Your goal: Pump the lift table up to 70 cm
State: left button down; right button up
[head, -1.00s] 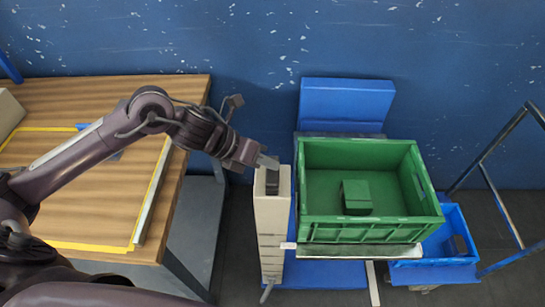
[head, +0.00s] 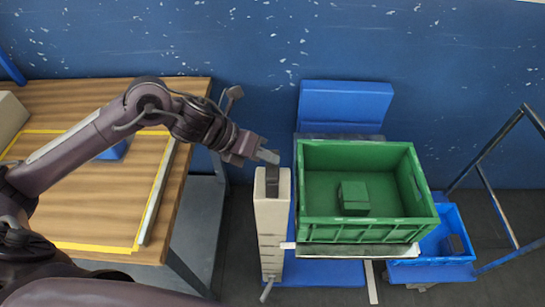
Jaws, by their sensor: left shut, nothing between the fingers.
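The lift table shows as a blue base plate (head: 325,273) with a thin platform (head: 345,249) above it. A green crate (head: 365,230) with a small green box (head: 353,197) inside stands on the platform. A beige column (head: 271,225) with stacked segments stands at the platform's left side, with a dark part (head: 271,181) on its top and a small lever (head: 266,290) at its foot. My left gripper (head: 268,156) is shut and empty, just above the dark part. I cannot tell whether they touch. My right gripper is not in view.
A wooden table (head: 190,100) with a yellow-lined area fills the left. A blue padded block (head: 345,104) is behind the green crate, against the blue wall (head: 430,60).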

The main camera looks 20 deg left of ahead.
pick_arm(q)
jog(key=shift+r+p, duration=0.35)
jog(key=shift+r, duration=0.45)
jog(key=shift+r+p, duration=1.7)
jog(key=shift+r, duration=0.9)
jog(key=shift+f, duration=0.1)
